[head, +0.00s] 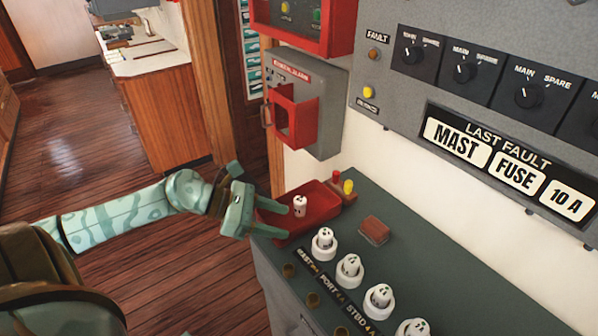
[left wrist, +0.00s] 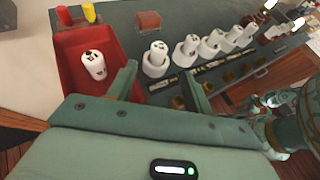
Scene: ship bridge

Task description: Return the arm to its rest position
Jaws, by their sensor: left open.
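My left arm (head: 130,215) reaches in from the left in the head view. My left gripper (head: 282,217) is open beside the front left edge of the red tray (head: 318,197), with nothing seen between its fingers. In the left wrist view the spread fingers (left wrist: 160,82) point toward the grey-green console top. A white fuse (head: 299,206) is in the red tray, apart from the fingers; it also shows in the left wrist view (left wrist: 94,65). My right gripper is not seen in the head view.
Several white fuses in holders (head: 349,269) line the console. A reddish-brown block (head: 374,230) lies behind them. A red-and-grey alarm box (head: 300,105) and fault panel (head: 480,65) rise above. Open wooden floor (head: 70,130) lies left.

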